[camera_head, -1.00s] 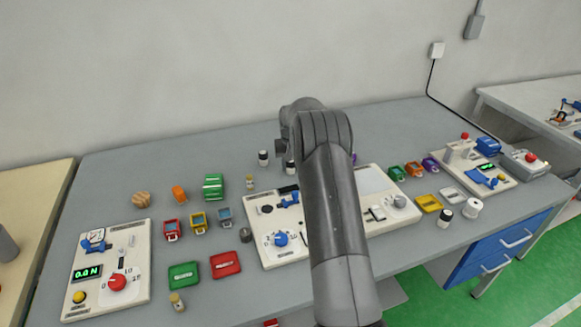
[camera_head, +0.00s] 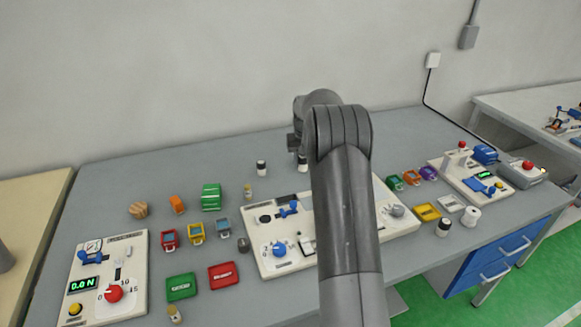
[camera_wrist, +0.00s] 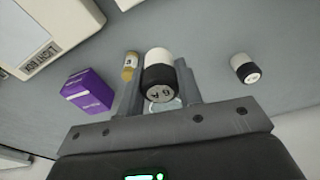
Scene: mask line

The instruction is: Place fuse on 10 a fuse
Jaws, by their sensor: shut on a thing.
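My gripper (camera_wrist: 158,98) is shut on a black-and-white cylindrical fuse (camera_wrist: 158,70), with one finger on each side. Its dark end shows a pale marking that I cannot read surely. In the head view this fuse (camera_head: 302,164) shows below my gripper, left of my arm, which hides part of the bench. A second black-and-white cylinder (camera_wrist: 245,68) stands apart; it also shows in the head view (camera_head: 262,168). A third (camera_head: 443,227) stands at the bench's right front. I cannot tell which one is the 10 A fuse.
A purple box (camera_wrist: 88,92) and a small amber vial (camera_wrist: 130,65) stand near the held fuse. A light box (camera_wrist: 45,35) lies close by. A panel with a blue knob (camera_head: 278,249) is in mid-bench. Bare bench lies at the back left.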

